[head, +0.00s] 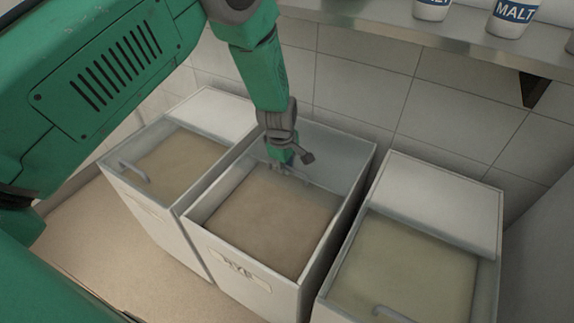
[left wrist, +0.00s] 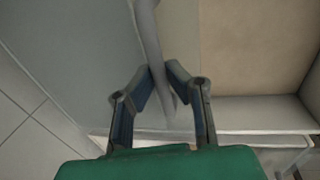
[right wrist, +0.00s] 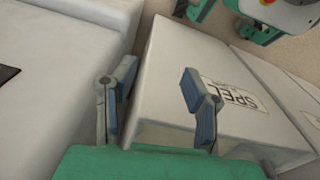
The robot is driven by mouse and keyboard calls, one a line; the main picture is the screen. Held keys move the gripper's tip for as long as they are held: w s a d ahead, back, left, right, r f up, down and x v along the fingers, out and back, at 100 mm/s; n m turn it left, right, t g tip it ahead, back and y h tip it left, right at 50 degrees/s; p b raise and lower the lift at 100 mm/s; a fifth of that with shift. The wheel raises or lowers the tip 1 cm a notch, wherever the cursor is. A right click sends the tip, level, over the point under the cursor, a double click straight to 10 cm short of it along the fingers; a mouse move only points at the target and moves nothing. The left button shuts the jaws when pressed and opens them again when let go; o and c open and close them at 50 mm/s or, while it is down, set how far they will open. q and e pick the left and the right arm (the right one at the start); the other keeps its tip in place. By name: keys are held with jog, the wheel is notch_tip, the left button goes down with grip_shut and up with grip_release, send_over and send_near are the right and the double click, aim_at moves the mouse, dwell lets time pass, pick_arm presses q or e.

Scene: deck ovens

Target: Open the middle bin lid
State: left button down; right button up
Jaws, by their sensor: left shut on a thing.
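The middle bin (head: 225,257) is white, with a label at its front that looks like RYE, and holds beige flour (head: 265,220). Its clear lid (head: 340,155) is at the rear of the bin, and the front of the opening looks uncovered. My left gripper (head: 288,163) reaches down to the lid near the rear of the bin. In the left wrist view its fingers (left wrist: 160,78) are shut on the grey lid handle (left wrist: 150,40), with flour to the right. My right gripper (right wrist: 158,78) is open and empty above a bin labelled SPEL, the label's end cut off.
The left bin (head: 150,215) and the right bin (head: 440,180) stand close on either side, each with a clear front lid and handle. A metal shelf (head: 400,35) with MALT tubs (head: 510,18) overhangs the back. A tiled wall (head: 360,90) is behind.

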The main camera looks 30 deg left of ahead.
pick_arm(q)
jog(key=shift+w+a+r, duration=0.15)
jog(key=shift+w+r, duration=0.2)
jog(key=shift+w, duration=0.15)
jog(key=c, duration=1.7)
grip_release()
jog(key=shift+d, duration=0.25)
jog(key=shift+c, duration=0.2)
jog(key=shift+o, duration=0.8)
jog(key=shift+s+d+r, duration=0.1)
jog(key=shift+r, duration=0.05)
jog(key=shift+s, duration=0.2)
notch_tip(320, 180, up, 12)
jog(key=s, duration=0.2)
jog(key=shift+s+f, duration=0.15)
jog(key=shift+f, duration=0.05)
